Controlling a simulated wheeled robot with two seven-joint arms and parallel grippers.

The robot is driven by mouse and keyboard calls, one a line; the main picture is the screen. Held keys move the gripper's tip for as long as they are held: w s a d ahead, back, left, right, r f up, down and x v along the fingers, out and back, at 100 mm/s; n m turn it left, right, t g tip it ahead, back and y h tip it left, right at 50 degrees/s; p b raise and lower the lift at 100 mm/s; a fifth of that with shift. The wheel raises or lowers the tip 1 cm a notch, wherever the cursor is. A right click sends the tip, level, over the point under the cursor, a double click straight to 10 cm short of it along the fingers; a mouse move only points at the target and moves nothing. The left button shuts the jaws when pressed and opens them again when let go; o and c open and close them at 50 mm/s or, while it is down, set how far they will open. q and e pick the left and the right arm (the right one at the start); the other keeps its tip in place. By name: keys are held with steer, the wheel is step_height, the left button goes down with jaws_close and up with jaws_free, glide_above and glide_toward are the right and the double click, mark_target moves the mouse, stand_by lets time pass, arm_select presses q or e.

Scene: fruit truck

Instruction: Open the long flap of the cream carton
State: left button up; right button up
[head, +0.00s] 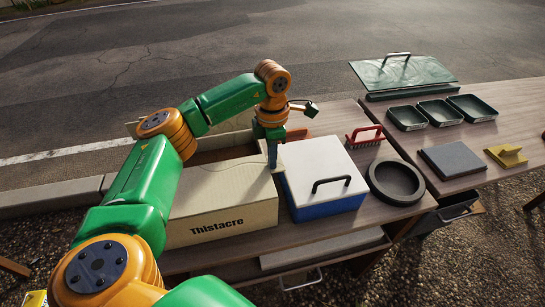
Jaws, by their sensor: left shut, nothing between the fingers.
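The cream carton (222,219), marked "Thistacre", stands on the wooden table at the centre left. A cream top panel (222,188) covers its near part, and an opening with a brown inside shows behind it. My left gripper (272,165) points down at the carton's right end, beside the blue and white box. It is shut and empty, with its tip at or very close to the panel's right edge; I cannot tell if they touch. My left arm hides the carton's left part. My right gripper is not in view.
A blue box with a white lid and black handle (325,178) stands close right of the carton. A second table at right holds dark trays (440,113), a grey slab (452,160) and a yellow tool (506,155).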

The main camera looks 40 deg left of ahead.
arm_select(q)
steer(key=o, duration=0.7)
steer(key=shift+a+f, duration=0.25)
steer(key=o, duration=0.6)
steer(key=shift+f, duration=0.1)
steer(key=shift+s, duration=0.15)
steer(key=shift+s+d, duration=0.15)
steer(key=shift+d, duration=0.05)
step_height(320, 180, up, 9)
steer(key=p, duration=0.7)
steer(key=shift+w+f, duration=0.15)
steer(key=shift+w, duration=0.25)
